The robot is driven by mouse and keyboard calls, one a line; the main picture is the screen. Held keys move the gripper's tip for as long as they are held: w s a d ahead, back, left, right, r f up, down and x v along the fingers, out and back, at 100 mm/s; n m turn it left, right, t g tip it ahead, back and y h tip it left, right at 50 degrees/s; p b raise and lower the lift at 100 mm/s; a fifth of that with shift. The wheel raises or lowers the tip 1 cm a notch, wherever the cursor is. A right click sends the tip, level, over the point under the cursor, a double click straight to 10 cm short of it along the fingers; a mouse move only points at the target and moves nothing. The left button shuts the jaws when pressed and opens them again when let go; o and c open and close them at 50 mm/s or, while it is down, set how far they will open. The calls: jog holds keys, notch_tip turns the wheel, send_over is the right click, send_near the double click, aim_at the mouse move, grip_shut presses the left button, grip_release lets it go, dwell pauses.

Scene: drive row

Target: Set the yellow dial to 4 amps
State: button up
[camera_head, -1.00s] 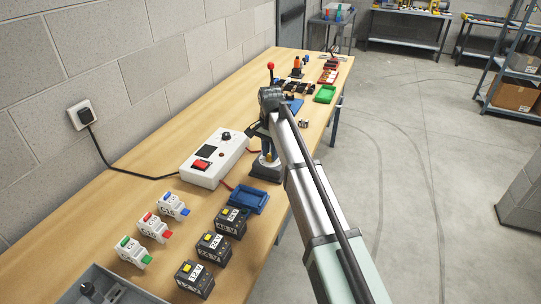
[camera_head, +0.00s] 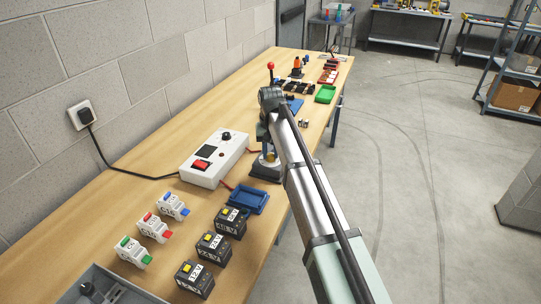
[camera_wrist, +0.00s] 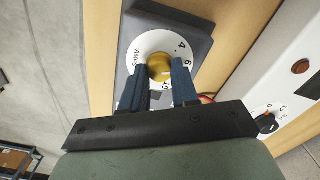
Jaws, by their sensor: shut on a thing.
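The yellow dial (camera_wrist: 160,67) is a round brassy knob on a white face plate (camera_wrist: 142,48) marked 4, 6, 10 and AMPS, set on a dark grey base (camera_wrist: 197,42). In the wrist view my gripper (camera_wrist: 159,70) has its two blue-grey fingers on either side of the knob, shut on it. The fingers cover part of the scale, and I cannot make out where the dial points. In the head view the dark base (camera_head: 265,175) stands near the bench's front edge, with my gripper (camera_head: 268,146) above it and hiding much of the dial.
A white power box (camera_head: 226,146) with a red switch and black knob stands left of the dial, wired to it. A blue tray (camera_head: 249,199), several black modules (camera_head: 213,246) and white breakers (camera_head: 154,227) lie nearer. A red-topped lever (camera_head: 270,68) stands behind.

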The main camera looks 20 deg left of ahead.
aim_at(271, 155)
jog(key=n, duration=0.7)
jog(key=shift+n, duration=0.4)
jog(key=o, duration=1.7)
jog(key=shift+c, duration=0.2)
jog(key=shift+r, duration=0.15)
jog(key=shift+r, duration=3.4)
